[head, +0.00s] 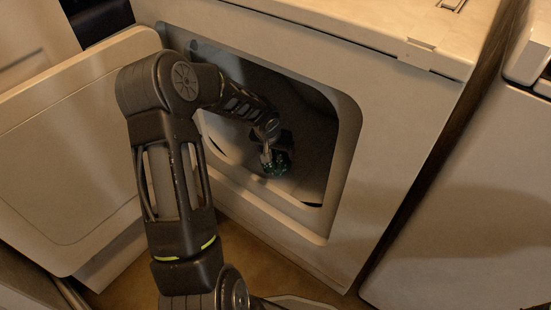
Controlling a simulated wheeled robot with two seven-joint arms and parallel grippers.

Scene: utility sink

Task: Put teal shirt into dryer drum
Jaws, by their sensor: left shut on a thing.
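My left arm reaches through the front opening of the dryer drum (312,165). My left gripper (268,158) is inside the drum, low down, and is shut on the teal shirt (279,165). The shirt shows as a small dark green-teal bundle at the fingertips. Whether it touches the drum floor, I cannot tell. Part of the drum's left side is hidden behind my arm. My right gripper is not in view.
The dryer door (65,140) stands open to the left.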

